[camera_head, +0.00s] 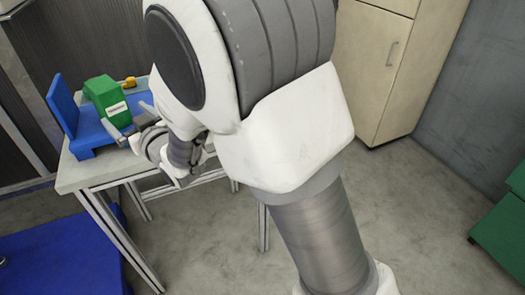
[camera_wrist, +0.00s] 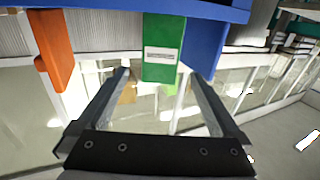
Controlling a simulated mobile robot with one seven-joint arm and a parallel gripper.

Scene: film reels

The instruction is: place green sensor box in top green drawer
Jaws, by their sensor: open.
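The green sensor box (camera_head: 105,97), with a white label, stands on a blue holder (camera_head: 62,112) on the table at left. In the wrist view the box (camera_wrist: 163,38) hangs in from the top, seen in the gap between the two fingers. My gripper (camera_head: 142,125) is open and empty beside the box at its right. In the wrist view my gripper (camera_wrist: 158,78) has its fingers spread wider than the box; I cannot tell how deep the box sits between them. Green drawer-like fronts (camera_head: 500,228) show at the far right edge, cut off by the frame.
The light table (camera_head: 75,178) has metal legs. A yellow item (camera_head: 130,82) lies behind the box. An orange part (camera_wrist: 54,48) shows left of the box in the wrist view. A beige cabinet (camera_head: 362,75) stands at the back. A blue platform (camera_head: 60,255) is at lower left. Floor at right is clear.

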